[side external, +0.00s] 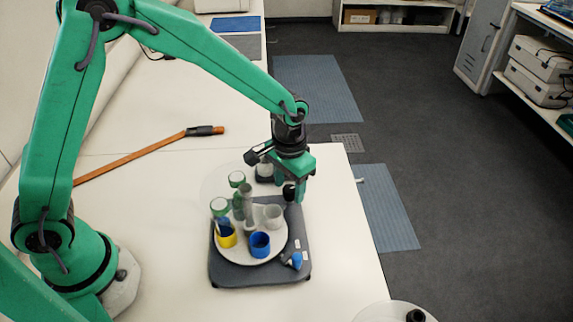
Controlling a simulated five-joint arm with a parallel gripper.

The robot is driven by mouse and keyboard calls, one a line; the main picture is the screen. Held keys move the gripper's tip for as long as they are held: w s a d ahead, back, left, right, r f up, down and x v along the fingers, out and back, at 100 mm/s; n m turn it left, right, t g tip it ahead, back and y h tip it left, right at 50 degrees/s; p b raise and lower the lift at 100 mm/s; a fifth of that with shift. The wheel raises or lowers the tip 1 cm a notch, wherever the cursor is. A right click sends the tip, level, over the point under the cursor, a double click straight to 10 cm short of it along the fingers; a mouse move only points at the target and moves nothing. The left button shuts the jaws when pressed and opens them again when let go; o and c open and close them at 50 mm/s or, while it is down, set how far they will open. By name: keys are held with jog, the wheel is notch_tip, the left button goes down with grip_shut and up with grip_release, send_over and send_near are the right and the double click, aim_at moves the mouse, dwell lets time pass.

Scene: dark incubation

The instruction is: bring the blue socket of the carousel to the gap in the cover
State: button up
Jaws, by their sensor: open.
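The carousel is a pale round disc (246,257) on a dark grey base (230,278) on the white bench. The blue socket (260,244) is a short cup near the disc's front edge. A yellow socket (226,236) is to its left and a white one (272,216) behind it. Green-rimmed cups (219,206) stand at the disc's left and back. A faint clear shape around the disc's back left may be the cover; I cannot make out its gap. My gripper (290,190) is open at the base's far right, with a dark knob between or behind its fingers.
A small blue-and-white piece (293,261) sits at the base's front right corner. A brown stick with a dark grip (150,157) lies on the bench to the left. The bench's right edge is close to the base. A pale round thing (390,312) shows at the bottom right.

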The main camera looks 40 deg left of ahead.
jog(key=c, duration=1)
jog(key=shift+n, duration=0.4)
jog(key=shift+r+n, duration=0.1)
jog(key=shift+n, duration=2.5)
jog(key=o, duration=1)
